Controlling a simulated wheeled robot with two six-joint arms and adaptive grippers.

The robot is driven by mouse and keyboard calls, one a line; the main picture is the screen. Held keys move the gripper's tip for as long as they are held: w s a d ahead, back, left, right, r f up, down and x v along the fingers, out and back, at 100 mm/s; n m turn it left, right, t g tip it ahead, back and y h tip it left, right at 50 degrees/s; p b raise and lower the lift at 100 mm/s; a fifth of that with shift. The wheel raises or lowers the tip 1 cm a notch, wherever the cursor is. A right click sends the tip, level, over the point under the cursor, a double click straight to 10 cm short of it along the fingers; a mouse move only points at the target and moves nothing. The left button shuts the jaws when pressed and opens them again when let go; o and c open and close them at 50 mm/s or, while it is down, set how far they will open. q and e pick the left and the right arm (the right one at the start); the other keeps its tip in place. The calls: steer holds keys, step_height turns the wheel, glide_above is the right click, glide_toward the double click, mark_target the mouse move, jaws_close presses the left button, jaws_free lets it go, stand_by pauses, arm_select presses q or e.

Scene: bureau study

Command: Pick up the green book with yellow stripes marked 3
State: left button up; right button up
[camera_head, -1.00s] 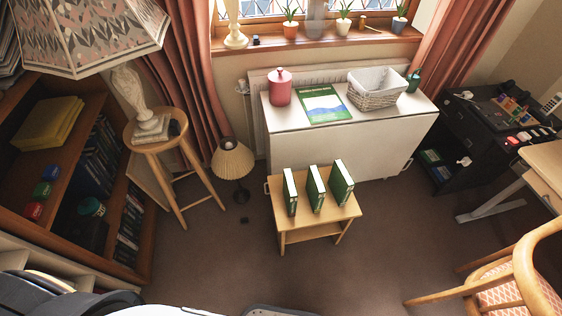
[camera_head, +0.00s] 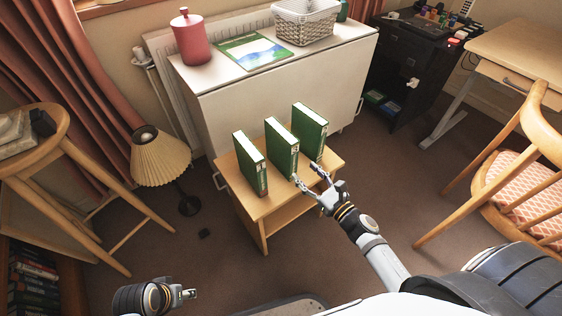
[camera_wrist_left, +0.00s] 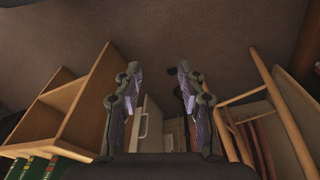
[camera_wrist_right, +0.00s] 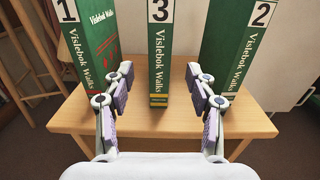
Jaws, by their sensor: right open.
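Three green books stand upright on a small wooden table (camera_head: 247,200). In the right wrist view the middle book (camera_wrist_right: 158,50) has a 3 at the top of its spine and yellow stripes near the bottom; it is also the middle one in the head view (camera_head: 281,147). Book 1 (camera_wrist_right: 92,40) is on its left and book 2 (camera_wrist_right: 238,45) on its right. My right gripper (camera_head: 307,174) is open and empty in front of the books; in its wrist view, its fingers (camera_wrist_right: 160,80) lie either side of the middle spine. My left gripper (camera_head: 189,293) is low at bottom left, its fingers apart and empty (camera_wrist_left: 158,75).
A white cabinet (camera_head: 235,100) stands behind the table, bearing a red canister (camera_head: 190,40) and a white basket (camera_head: 305,20). A lamp (camera_head: 160,158) and a wooden stool (camera_head: 60,150) are left. A chair (camera_head: 525,140) is right. Carpet is clear before the table.

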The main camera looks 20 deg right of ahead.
mark_target(295, 161)
steer(key=x, duration=0.1)
steer(key=p+x, duration=0.1)
steer(key=x, duration=0.2)
steer(key=shift+w+r, duration=0.2)
steer(key=shift+r, duration=0.05)
steer(key=shift+w+a+f+p, duration=0.1)
steer(key=shift+w+a+p, duration=0.2)
steer(key=shift+w, duration=0.25)
steer(key=x, duration=0.4)
steer(key=shift+p, duration=0.35)
steer(key=shift+w+a, duration=0.2)
steer(key=shift+w, duration=0.25)
arm_select(q)
steer(key=shift+a+r+g+y, duration=0.3)
steer(key=shift+a+r+g, duration=0.05)
steer(key=shift+a+g, duration=0.15)
arm_select(e)
steer(key=shift+c, duration=0.2)
jaws_close()
steer(key=shift+r, duration=0.2)
